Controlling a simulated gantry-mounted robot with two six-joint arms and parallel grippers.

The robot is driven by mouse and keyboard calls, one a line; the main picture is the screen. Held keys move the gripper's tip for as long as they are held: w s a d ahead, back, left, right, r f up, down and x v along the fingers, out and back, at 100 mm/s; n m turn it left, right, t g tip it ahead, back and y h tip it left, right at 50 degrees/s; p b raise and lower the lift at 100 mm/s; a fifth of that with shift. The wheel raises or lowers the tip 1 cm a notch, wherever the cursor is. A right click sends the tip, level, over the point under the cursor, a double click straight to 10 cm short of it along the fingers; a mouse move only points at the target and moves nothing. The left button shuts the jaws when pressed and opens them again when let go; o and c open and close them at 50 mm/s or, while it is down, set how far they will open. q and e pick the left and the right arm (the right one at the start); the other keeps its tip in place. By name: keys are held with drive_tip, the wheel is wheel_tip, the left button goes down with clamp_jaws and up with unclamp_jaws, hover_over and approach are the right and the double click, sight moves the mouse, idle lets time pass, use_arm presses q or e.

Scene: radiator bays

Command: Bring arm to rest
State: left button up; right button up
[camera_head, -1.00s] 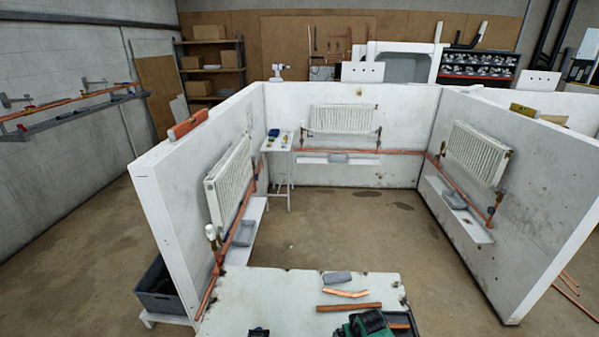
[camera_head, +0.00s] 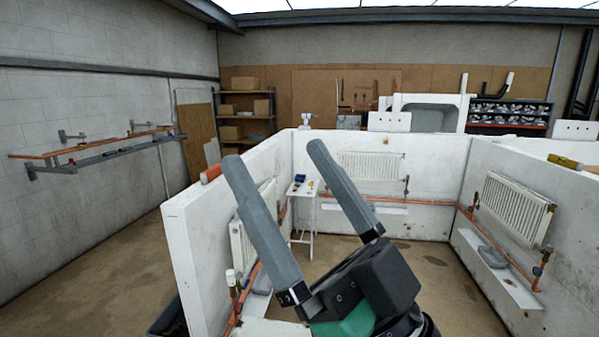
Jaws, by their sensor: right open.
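My right gripper (camera_head: 274,169) stands raised in the foreground of the head view, with its two grey fingers pointing up and spread wide apart. It is open, and nothing shows between the fingers. Its dark body and a green part fill the bottom centre. Behind it is the bay with white walls, and the fingers cover part of the left radiator (camera_head: 243,246) and some of the back wall. My left gripper is not in the picture.
The back radiator (camera_head: 371,166) and right radiator (camera_head: 514,210) hang on the bay walls, with copper pipes below. A small white stand (camera_head: 302,208) with items on it is in the back left corner. The bay floor (camera_head: 440,275) looks clear. A pipe rack (camera_head: 100,150) is on the left wall.

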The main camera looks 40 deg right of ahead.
drive_tip(key=shift+s+a+r+t+y, duration=0.2)
drive_tip(key=shift+s+r+t+y, duration=0.15)
drive_tip(key=shift+s, duration=0.35)
drive_tip(key=shift+r, duration=0.1)
wheel_tip(320, 180, up, 12)
drive_tip(key=p, duration=1.2)
wheel_tip(320, 180, down, 40)
drive_tip(key=b, duration=3.9)
drive_tip(key=shift+b, duration=0.3)
